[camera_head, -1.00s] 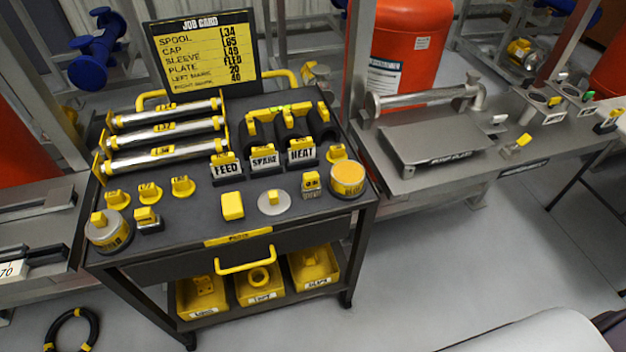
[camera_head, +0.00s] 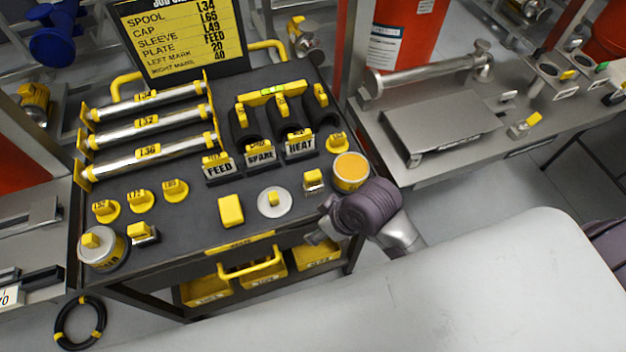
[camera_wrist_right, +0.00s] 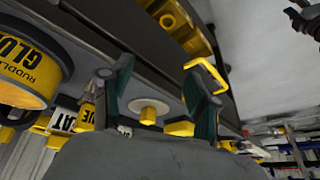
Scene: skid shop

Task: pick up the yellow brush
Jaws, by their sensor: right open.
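No brush is clearly recognisable. A small yellow-topped piece on a dark base (camera_head: 314,180) stands on the cart's right side, beside an orange-topped can (camera_head: 350,172). A similar yellow-topped piece (camera_head: 143,232) stands at the left, beside a grey-lidded can (camera_head: 102,248); I cannot tell whether either is the brush. My right gripper (camera_head: 318,230) is at the cart's front right edge, below the first piece. In the right wrist view, its fingers (camera_wrist_right: 157,80) are apart and empty. My left gripper is out of view.
A yellow block (camera_head: 231,210) and a grey disc with yellow knob (camera_head: 274,202) lie near the cart's front edge. Black holders (camera_head: 262,155) and silver rollers (camera_head: 150,128) stand behind. The glue can (camera_wrist_right: 28,75) is close on the wrist view's left.

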